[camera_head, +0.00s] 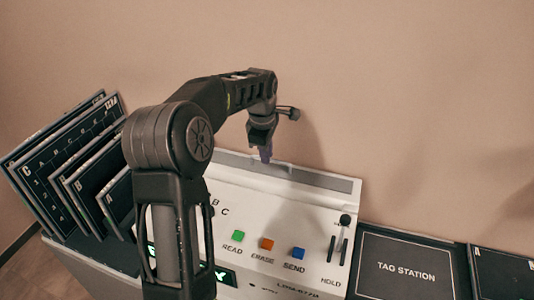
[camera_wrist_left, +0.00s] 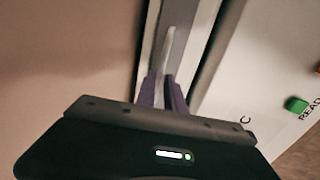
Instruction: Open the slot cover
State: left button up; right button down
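The white console stands against the wall, with a long grey strip (camera_head: 328,181) along its back edge that looks like the slot cover; I cannot tell whether it is open. My left gripper (camera_head: 265,155) points down over this strip from behind, its purple fingertips at or just above it. In the left wrist view the fingers (camera_wrist_left: 163,92) are close together, beside a narrow pale raised piece (camera_wrist_left: 170,45) on the strip. I cannot tell whether they grip it. My right gripper is not in view.
Green (camera_head: 238,236), orange (camera_head: 266,244) and blue (camera_head: 298,253) buttons sit on the console front, with a lever (camera_head: 345,221) to their right. Dark lettered panels (camera_head: 75,165) stand at the left. A dark TAG STATION plate (camera_head: 405,270) lies at the right. The wall is close behind.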

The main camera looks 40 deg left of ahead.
aim_at(265, 173)
pick_arm(q)
jog(key=o, duration=0.3)
jog(key=shift+s+d+r+b, duration=0.1)
jog(key=shift+s+r+b, duration=0.15)
jog(key=shift+r, duration=1)
jog(key=shift+s+d+r+b, duration=0.1)
jog(key=shift+s+r, duration=0.15)
jog(key=shift+r, duration=1.05)
jog(key=shift+s+d+r+b, duration=0.1)
jog(key=shift+s+r+b, duration=0.15)
jog(key=shift+r, duration=1)
